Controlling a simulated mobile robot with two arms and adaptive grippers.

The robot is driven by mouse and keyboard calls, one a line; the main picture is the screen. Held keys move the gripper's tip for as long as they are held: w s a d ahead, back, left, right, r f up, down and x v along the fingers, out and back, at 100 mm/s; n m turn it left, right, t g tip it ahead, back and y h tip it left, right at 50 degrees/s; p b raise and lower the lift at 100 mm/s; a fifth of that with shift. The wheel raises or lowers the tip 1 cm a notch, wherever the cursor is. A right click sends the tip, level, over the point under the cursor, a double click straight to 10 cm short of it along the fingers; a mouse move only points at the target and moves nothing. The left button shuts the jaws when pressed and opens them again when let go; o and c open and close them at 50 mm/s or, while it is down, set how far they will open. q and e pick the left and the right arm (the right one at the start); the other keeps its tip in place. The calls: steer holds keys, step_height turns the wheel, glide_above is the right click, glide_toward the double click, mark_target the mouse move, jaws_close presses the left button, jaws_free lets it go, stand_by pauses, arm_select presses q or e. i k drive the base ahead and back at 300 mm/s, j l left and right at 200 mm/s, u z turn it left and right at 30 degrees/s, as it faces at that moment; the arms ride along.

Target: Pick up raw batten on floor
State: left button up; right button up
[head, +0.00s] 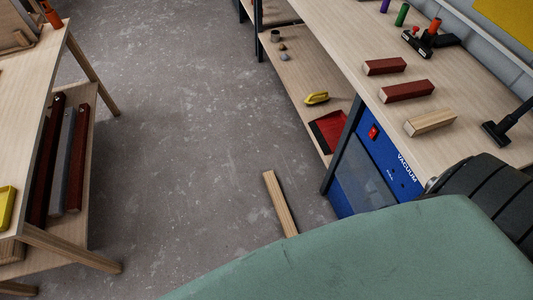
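A raw, unpainted wooden batten (279,202) lies on the grey concrete floor (190,160), near the foot of the right-hand workbench. Its far end is in plain view. Its near end is hidden behind a large green surface across the bottom of the head view. Neither of my grippers shows in the head view, and nothing visible is touching the batten.
The right workbench (340,40) bears two red battens (407,91) and a raw one (431,122). Beneath are a blue vacuum (372,165) and a red dustpan (328,131). A left table (26,98) has painted battens (76,160) on its shelf. Floor between is clear.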

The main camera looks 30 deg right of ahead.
mark_target(280, 206)
steer(key=i, duration=2.1)
steer(key=i+z, duration=0.35)
steer(key=i+j+z, duration=0.2)
steer(key=i+z, duration=0.2)
steer(key=i+j+z, duration=0.2)
steer(key=z, duration=0.15)
steer(key=i+j, duration=0.05)
